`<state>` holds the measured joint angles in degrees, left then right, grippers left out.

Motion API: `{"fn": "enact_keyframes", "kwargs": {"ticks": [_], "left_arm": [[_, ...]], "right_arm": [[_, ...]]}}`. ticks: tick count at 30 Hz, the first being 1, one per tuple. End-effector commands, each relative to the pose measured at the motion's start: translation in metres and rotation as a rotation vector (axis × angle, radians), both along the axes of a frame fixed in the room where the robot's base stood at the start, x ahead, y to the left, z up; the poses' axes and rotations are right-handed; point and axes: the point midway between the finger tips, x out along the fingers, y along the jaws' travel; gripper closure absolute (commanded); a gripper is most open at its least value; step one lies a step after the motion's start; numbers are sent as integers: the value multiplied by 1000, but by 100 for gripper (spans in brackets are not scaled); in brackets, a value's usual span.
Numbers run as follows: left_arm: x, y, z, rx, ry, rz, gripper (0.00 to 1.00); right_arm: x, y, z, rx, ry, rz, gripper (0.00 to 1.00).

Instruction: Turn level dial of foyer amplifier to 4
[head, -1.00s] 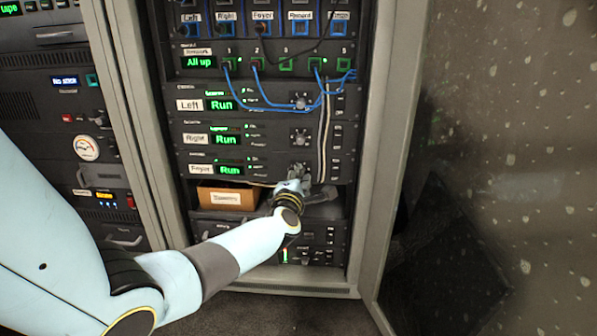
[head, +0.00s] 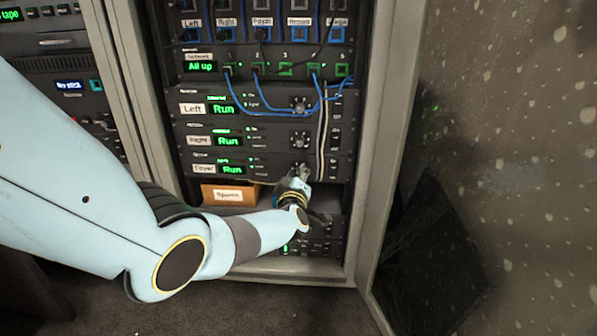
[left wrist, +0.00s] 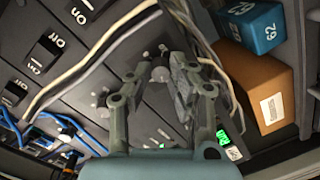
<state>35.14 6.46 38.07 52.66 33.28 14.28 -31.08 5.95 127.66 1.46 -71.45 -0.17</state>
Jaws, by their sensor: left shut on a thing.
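The foyer amplifier (head: 262,168) is the lowest of three similar amplifier units in the rack, with a "Foyer" label and a green "Run" display. My left gripper (head: 301,171) is at the right part of its front, where the units above have dials. In the left wrist view my left gripper (left wrist: 163,82) has its two fingers around a small grey round knob, the level dial (left wrist: 160,73), and is shut on it. The fingers hide much of the dial, and I cannot read its setting. My right gripper is not in view.
Above are the right amplifier (head: 262,138) and left amplifier (head: 262,107), with blue cables (head: 275,107) looping in front. Pale cables (left wrist: 110,45) run close beside the gripper. An orange-brown box (head: 229,195) sits on the shelf below. The rack door (head: 480,130) stands open at right.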

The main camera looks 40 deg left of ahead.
Motion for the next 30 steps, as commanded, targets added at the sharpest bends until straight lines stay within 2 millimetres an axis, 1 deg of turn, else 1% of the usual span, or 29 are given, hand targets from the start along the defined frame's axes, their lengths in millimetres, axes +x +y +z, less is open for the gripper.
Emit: {"fn": "enact_keyframes", "kwargs": {"ticks": [9,15,21,30], "left_arm": [[-1,-1,-1,250,160,-1,100],[-1,-2,-2,392,246,-1,100],[-1,-2,-3,498,312,-2,100],[-1,-2,-3,581,361,-2,100]], "right_arm": [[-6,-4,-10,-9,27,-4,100],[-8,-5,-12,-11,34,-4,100],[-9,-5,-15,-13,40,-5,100],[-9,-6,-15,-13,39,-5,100]]}}
